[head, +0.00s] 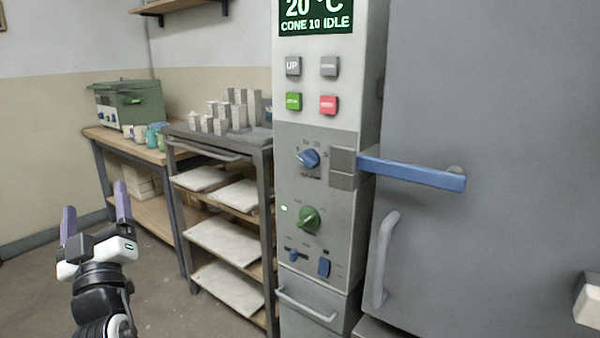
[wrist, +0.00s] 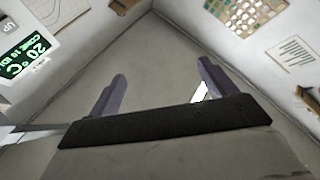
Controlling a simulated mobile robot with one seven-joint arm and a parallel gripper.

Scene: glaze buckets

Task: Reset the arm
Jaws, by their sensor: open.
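My gripper (head: 96,212) is at the lower left of the head view, raised and pointing up. Its two purple fingers stand wide apart with nothing between them. In the wrist view my gripper (wrist: 158,92) is also open and empty, with bare grey surface behind the fingers. In the head view it is in front of the shelf rack and the bench and appears to touch nothing.
A kiln control panel (head: 316,200) shows 20 °C and CONE 10 IDLE. A blue lever (head: 415,174) sticks out across the large grey door (head: 500,90). A shelf rack (head: 268,190) and a wooden bench (head: 95,133) stand behind. Floor at lower left is clear.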

